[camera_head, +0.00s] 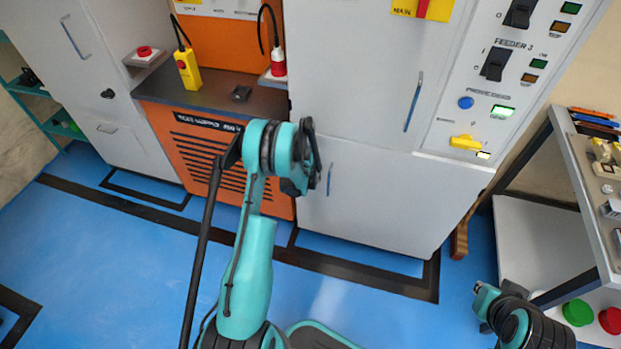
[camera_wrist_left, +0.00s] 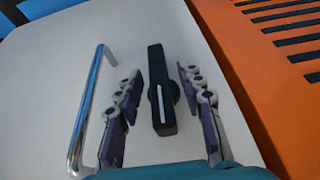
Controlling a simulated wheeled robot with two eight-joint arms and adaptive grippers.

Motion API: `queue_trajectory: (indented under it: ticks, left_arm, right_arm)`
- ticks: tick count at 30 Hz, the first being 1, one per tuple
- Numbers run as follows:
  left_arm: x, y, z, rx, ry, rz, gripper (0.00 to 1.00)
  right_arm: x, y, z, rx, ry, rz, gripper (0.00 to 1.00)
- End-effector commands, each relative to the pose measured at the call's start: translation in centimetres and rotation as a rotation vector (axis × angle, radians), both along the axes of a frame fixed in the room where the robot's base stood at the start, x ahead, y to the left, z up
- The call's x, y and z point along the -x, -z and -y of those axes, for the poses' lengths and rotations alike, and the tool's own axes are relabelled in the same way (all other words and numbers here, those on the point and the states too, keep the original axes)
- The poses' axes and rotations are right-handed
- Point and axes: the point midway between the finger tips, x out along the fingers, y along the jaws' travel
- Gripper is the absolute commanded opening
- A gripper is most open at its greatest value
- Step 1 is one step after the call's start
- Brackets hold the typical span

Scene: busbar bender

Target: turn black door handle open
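The black door handle (camera_wrist_left: 161,92) is a dark bar with a pale stripe on the white cabinet door (camera_wrist_left: 120,30). In the head view this is the lower white cabinet (camera_head: 375,205), and the handle is hidden behind my left gripper (camera_head: 297,186). In the left wrist view my left gripper (camera_wrist_left: 162,73) is open, with one finger on each side of the handle. Gaps show between the fingers and the bar, so it is not gripped. My right arm shows at the lower right of the head view, but its gripper cannot be made out.
A chrome pull handle (camera_wrist_left: 85,110) is beside the black one; it also shows in the head view (camera_head: 330,180). The orange slotted cabinet (camera_head: 180,150) adjoins on the left. A metal table (camera_head: 585,190) stands at the right. Blue floor (camera_head: 110,270) is open at the left.

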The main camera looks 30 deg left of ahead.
Motion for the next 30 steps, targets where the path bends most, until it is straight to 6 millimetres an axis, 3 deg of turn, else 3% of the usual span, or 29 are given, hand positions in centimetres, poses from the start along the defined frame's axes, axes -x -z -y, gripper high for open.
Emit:
queue_trajectory:
  ticks: [8, 21, 30]
  left_arm:
    - [0.3, -0.7, 0.1, 0.002, -0.001, -0.002, 0.38]
    - [3.5, -8.5, 1.0, 0.0, 0.0, -0.001, 0.38]
    - [4.4, -11.0, 1.2, 0.0, 0.0, -0.001, 0.38]
  right_arm:
    - [0.0, 0.0, 0.0, 0.0, 0.0, 0.0, 0.0]
    - [0.0, 0.0, 0.0, 0.0, 0.0, 0.0, 0.0]
    - [0.0, 0.0, 0.0, 0.0, 0.0, 0.0, 0.0]
